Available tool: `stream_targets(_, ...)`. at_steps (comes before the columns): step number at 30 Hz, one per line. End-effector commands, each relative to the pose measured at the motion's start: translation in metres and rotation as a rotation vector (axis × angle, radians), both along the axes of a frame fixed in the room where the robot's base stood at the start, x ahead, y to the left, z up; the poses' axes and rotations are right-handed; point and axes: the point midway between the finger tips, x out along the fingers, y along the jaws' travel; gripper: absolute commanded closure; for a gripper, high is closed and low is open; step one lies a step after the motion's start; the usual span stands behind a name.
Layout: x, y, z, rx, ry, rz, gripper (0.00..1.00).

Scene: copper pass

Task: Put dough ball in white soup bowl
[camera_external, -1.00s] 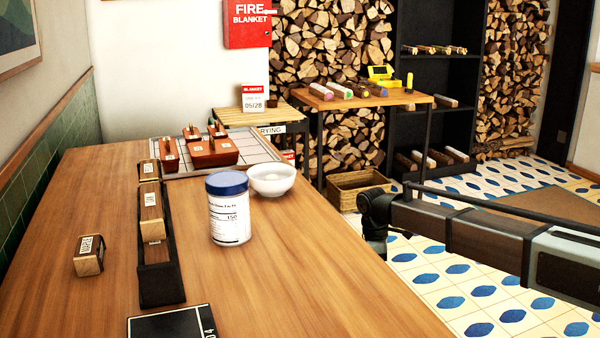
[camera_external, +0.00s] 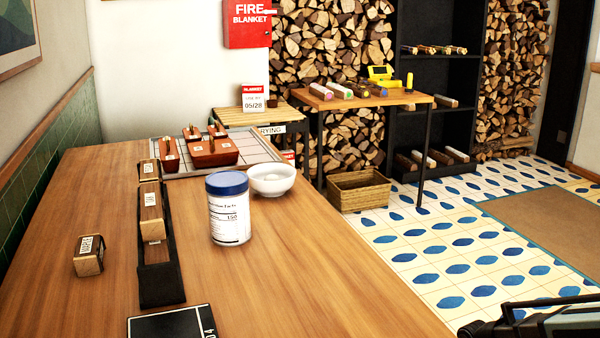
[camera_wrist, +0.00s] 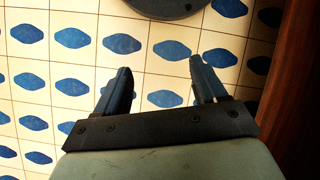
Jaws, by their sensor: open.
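The white soup bowl (camera_external: 271,187) stands upright on the wooden table near its right edge, just behind and right of a blue-lidded jar. A pale rounded shape (camera_external: 272,177) shows inside the bowl; it looks like the dough ball, but it blends with the white. No other dough ball shows. My gripper (camera_wrist: 161,80) is open and empty in the wrist view, above the tiled floor beside a dark brown edge. In the external view only a dark part of my arm shows at the bottom right corner, well away from the bowl.
The blue-lidded jar (camera_external: 228,215) stands in front of the bowl. A black rack (camera_external: 160,270) with stamped wooden blocks is to its left. A tray (camera_external: 255,149) with reddish-brown pieces lies behind. The table's right front is clear.

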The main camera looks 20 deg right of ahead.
Motion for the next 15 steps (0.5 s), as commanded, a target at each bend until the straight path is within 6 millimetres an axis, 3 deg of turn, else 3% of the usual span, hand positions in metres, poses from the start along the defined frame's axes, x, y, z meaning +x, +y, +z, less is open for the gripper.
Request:
stream_targets(1, -0.027, -0.004, 0.0, -0.012, 0.017, -0.033, 0.29)
stream_targets(6, -0.092, -0.013, -0.007, -0.058, 0.054, -0.143, 0.29)
stream_targets(12, -0.149, -0.018, -0.008, -0.103, 0.09, -0.244, 0.29)
stream_targets(15, -0.165, -0.019, -0.007, -0.117, 0.101, -0.275, 0.29)
